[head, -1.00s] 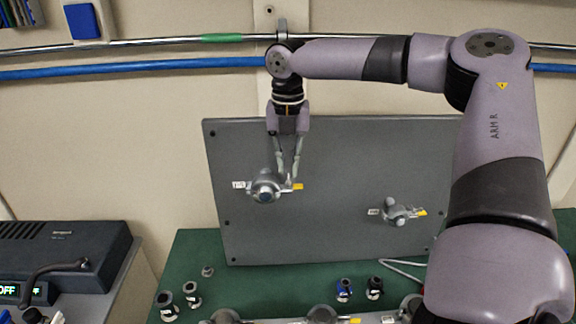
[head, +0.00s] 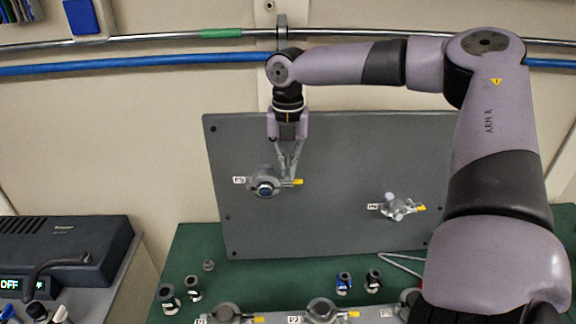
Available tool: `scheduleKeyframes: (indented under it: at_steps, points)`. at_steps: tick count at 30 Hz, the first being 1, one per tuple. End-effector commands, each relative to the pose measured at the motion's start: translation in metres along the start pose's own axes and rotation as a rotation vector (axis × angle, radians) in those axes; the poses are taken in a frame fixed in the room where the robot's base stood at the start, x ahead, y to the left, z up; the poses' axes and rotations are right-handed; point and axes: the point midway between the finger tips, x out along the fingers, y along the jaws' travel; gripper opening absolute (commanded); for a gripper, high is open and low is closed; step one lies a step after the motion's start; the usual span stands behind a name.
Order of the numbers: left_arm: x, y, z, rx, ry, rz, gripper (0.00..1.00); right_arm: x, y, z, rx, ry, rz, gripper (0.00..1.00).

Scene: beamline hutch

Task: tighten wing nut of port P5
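Port P5 (head: 265,185) is a round grey clamped fitting with a bluish centre on the left half of the upright grey panel. A small white label (head: 239,181), hard to read but seemingly P5, is at its left and a yellow tag (head: 298,182) at its right. My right gripper (head: 288,174) points down at the upper right side of this port, its fingertips at the clamp. The wing nut is too small and too covered by the fingers to make out. Whether the fingers are closed on it cannot be told. My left gripper is out of view.
A second port (head: 400,208) with a yellow tag is on the panel's right. Several loose dark-topped fittings (head: 167,298) stand on the green table (head: 200,250). More ports (head: 322,310) line the front edge. A dark instrument (head: 65,250) is at left. My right arm covers the right side.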

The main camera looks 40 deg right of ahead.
Motion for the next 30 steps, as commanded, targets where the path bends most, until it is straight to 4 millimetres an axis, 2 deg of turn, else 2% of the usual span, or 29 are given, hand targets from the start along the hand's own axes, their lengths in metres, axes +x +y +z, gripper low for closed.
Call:
scheduleKeyframes:
  at_steps: [14,30]
  points:
    - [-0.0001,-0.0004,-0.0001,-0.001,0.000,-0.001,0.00,-0.0006,0.0003,0.0002,0.078,-0.001,0.001,0.00]
    - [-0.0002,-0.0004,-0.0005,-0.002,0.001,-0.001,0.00,-0.0008,0.0005,0.0002,0.537,0.000,0.001,0.00]
